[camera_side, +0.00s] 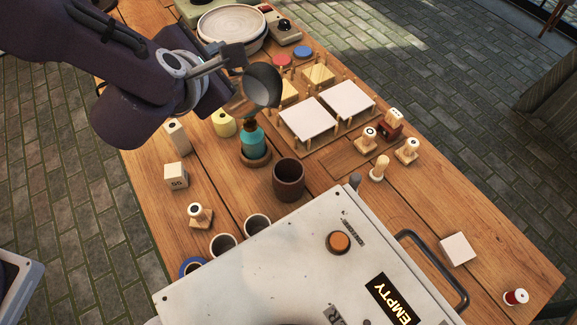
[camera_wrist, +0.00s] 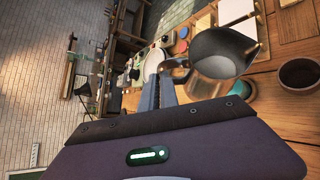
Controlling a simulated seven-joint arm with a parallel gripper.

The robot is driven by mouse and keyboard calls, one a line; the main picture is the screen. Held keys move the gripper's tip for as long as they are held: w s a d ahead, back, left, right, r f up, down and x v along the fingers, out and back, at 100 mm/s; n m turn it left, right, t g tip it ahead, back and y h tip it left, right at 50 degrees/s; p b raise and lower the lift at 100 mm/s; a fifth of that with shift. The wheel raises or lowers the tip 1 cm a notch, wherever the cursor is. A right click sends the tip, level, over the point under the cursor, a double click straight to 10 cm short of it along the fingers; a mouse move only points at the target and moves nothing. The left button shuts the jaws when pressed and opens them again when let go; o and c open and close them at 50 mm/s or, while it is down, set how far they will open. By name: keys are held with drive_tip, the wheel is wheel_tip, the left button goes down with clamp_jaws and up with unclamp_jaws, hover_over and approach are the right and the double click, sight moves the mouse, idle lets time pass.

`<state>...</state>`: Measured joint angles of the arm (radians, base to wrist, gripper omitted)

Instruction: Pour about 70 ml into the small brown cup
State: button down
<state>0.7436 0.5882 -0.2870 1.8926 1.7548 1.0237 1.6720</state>
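My gripper (camera_wrist: 160,92) is shut on the handle of a metal jug (camera_wrist: 212,88) and holds it in the air. In the side view the jug (camera_side: 243,104) looks tilted, with its mouth toward the right, above and left of a teal bottle. I look into its grey inside but cannot tell whether there is liquid. A dark brown cup (camera_side: 288,180) stands upright on the table, below and right of the jug in the side view. It also shows at the right edge of the wrist view (camera_wrist: 299,76). Two smaller dark cups with pale rims (camera_side: 223,246) (camera_side: 257,225) stand nearer the camera.
A teal bottle (camera_side: 252,139) stands close to the jug. White tiles (camera_side: 307,119) rest on a wooden rack to the right. Wooden stamps (camera_side: 379,168) and blocks (camera_side: 176,175) stand around. A large white machine (camera_side: 270,275) fills the front, close to the cups.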

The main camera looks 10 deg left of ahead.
sight(238, 80)
drive_tip(key=shift+s+d+r, duration=0.15)
drive_tip(key=shift+d+r, duration=0.15)
drive_tip(key=shift+s+d+m+t+y+b, duration=0.3)
drive_tip(key=shift+d+m+t+y+b, duration=0.15)
drive_tip(key=shift+m+t+y+b, duration=0.2)
drive_tip(key=shift+s+d+r+m+t+b, duration=0.25)
drive_tip(key=shift+d+r+m+t+b, duration=0.15)
drive_tip(key=shift+r+t+b, duration=0.25)
drive_tip(key=shift+s+d+f+m+t+y+b, duration=0.15)
drive_tip(key=shift+s+d+m+t+y+b, duration=0.2)
drive_tip(key=shift+b, duration=0.7)
drive_tip(key=shift+s+d+f+m+t+y+b, duration=0.1)
drive_tip(key=shift+s+d+f+m+t+b, duration=0.25)
drive_tip(key=shift+b, duration=0.7)
drive_tip(key=shift+w+a+r, duration=0.15)
drive_tip(key=shift+w+a, duration=0.1)
drive_tip(key=shift+w, duration=0.05)
drive_tip(key=shift+w+m, duration=0.15)
drive_tip(key=shift+m, duration=0.2)
drive_tip(key=shift+d+f+t, duration=0.1)
drive_tip(key=shift+f+t, duration=0.1)
drive_tip(key=shift+t, duration=0.2)
idle(0.3)
drive_tip(key=shift+f+m+t+y, duration=0.15)
drive_tip(key=shift+m+t+y, duration=0.15)
drive_tip(key=shift+m, duration=0.1)
idle(0.6)
